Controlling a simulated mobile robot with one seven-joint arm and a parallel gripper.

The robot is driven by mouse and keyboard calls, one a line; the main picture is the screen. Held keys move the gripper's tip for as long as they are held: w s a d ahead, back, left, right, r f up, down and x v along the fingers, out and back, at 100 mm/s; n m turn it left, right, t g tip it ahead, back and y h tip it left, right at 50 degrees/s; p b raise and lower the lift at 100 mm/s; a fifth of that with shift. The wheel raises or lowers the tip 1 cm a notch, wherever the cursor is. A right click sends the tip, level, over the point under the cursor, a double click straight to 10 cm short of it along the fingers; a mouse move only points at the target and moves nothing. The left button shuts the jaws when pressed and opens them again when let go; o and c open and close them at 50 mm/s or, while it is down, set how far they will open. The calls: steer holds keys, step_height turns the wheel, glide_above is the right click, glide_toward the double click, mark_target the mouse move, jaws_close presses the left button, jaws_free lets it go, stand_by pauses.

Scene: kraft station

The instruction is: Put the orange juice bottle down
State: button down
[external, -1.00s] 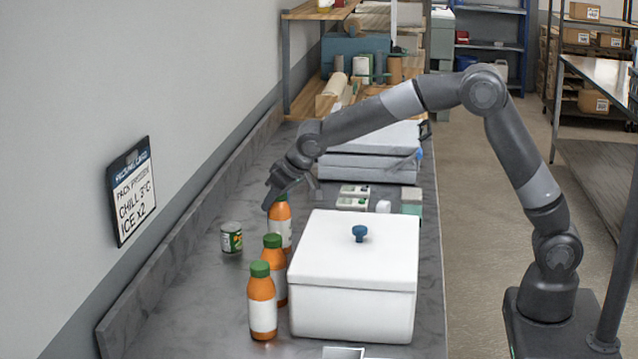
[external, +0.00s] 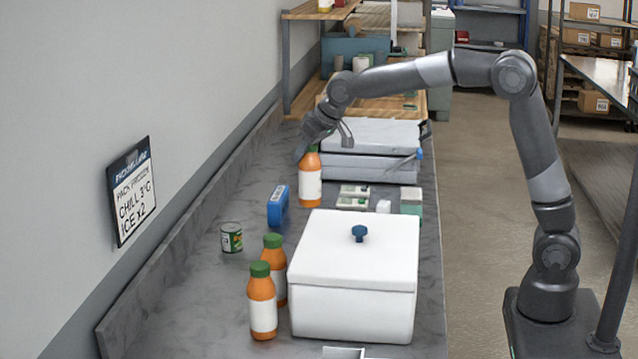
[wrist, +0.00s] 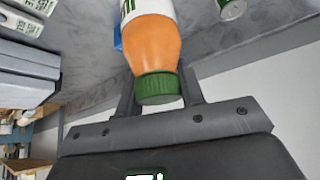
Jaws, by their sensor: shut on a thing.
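An orange juice bottle (external: 310,186) with a white label hangs upright below my gripper (external: 318,146) in the external view, behind the white box. My gripper is shut on it near its green cap. In the wrist view the cap and orange neck of the bottle (wrist: 153,50) sit between the two fingers (wrist: 158,88). The bottle's base is at or above the counter; I cannot tell whether it touches. Two more orange juice bottles stand at the front, one nearer (external: 262,303) and one just behind it (external: 274,262).
A white lidded box (external: 352,305) with a blue knob stands front right. A blue pack (external: 278,205) and a green can (external: 231,238) stand to the left. Small white-and-green boxes (external: 353,196) and grey flat cases (external: 368,165) lie right of the held bottle. The counter's left strip is clear.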

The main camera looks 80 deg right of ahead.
steer(key=shift+s+d+r, duration=0.15)
steer(key=shift+s+r, duration=0.05)
steer(key=shift+r, duration=0.1)
steer(key=w+a, duration=0.3)
steer(key=a, duration=1.7)
step_height(320, 180, down, 10)
steer(key=shift+a+f, duration=0.15)
steer(key=shift+f, duration=0.15)
steer(key=c, duration=0.9)
jaws_free()
steer(key=shift+c, duration=0.2)
